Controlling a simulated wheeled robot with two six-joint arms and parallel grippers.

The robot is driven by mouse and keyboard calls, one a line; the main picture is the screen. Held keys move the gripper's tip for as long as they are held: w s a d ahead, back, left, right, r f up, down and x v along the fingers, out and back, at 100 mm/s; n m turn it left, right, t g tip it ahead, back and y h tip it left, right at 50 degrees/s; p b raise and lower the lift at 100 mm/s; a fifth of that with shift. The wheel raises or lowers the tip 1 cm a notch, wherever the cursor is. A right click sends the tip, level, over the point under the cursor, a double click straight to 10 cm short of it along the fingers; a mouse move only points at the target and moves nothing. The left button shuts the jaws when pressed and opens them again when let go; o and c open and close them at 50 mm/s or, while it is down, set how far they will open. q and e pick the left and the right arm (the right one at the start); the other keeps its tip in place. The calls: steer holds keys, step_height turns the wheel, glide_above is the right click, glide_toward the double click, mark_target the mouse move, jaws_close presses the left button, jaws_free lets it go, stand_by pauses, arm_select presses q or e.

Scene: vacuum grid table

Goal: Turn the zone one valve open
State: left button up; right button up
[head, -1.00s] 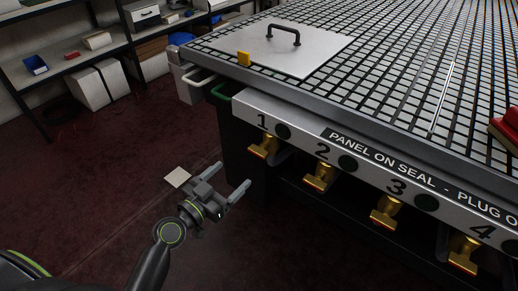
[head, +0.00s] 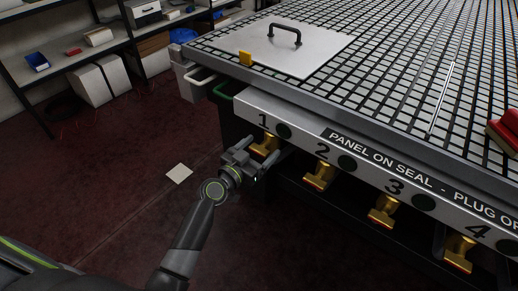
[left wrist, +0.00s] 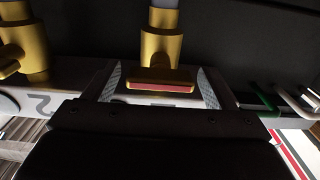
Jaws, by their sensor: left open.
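The zone one valve (head: 265,145) is a brass body with a yellow handle under the number 1 on the table's front rail. In the left wrist view the valve (left wrist: 161,48) ends in a flat yellow handle with a red stripe, lying crosswise between my fingers. My left gripper (head: 264,150) is open at this valve, with one finger on each side of the handle. In the left wrist view gaps show between the handle and both fingers of the left gripper (left wrist: 159,88), so it is not gripped. My right gripper is not in view.
Valves two (head: 320,175), three (head: 383,211) and four (head: 459,253) hang along the same rail (head: 300,143). Bins (head: 190,78) stand beyond the table's left end.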

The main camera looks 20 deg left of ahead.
arm_select(q)
steer(key=c, duration=1)
